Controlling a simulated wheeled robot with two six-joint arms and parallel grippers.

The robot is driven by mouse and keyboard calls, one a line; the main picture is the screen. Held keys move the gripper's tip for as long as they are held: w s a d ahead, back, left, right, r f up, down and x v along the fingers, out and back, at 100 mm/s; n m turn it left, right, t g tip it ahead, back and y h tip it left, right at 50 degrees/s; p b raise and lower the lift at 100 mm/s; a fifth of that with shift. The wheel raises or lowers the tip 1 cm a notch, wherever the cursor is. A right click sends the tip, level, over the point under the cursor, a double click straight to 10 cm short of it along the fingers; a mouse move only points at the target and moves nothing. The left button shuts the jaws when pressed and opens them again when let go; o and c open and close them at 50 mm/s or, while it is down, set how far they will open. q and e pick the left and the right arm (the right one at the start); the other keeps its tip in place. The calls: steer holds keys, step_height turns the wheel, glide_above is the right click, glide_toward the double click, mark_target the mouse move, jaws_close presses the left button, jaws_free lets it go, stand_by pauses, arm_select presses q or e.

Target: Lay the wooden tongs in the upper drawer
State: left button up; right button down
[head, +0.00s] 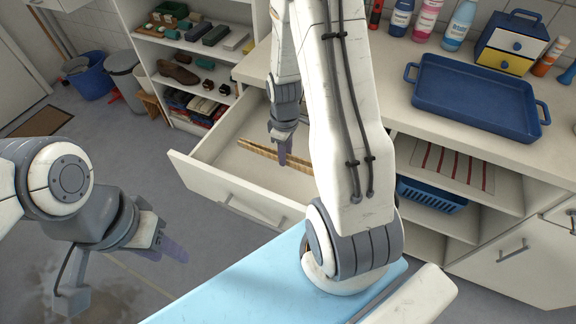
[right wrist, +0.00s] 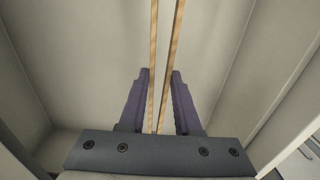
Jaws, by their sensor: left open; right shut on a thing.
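The wooden tongs (head: 256,151) show as two pale slim arms inside the upper drawer (head: 227,203), which is pulled open below the countertop. My right gripper (head: 284,158) reaches down into the drawer and is shut on the tongs. In the right wrist view the two arms of the tongs (right wrist: 172,52) run between its purple fingers (right wrist: 161,100). Whether the tongs touch the drawer floor I cannot tell; their right part is hidden behind my right arm. My left gripper (head: 172,250) is open and empty over the floor at the left, outside the drawer.
A blue tray (head: 476,98) stands on the countertop, with bottles (head: 428,18) and a small drawer box (head: 508,46) behind it. A blue basket (head: 432,195) sits on a shelf below. A shelf of shoes and boxes (head: 178,72) stands behind the drawer. Buckets (head: 90,76) are at the far left.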

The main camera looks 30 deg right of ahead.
mark_target(286, 173)
step_height(286, 173, down, 6)
stand_by(0.4)
steer(key=shift+f+b, duration=0.15)
steer(key=shift+b, duration=0.15)
steer(key=c, duration=0.6)
jaws_free()
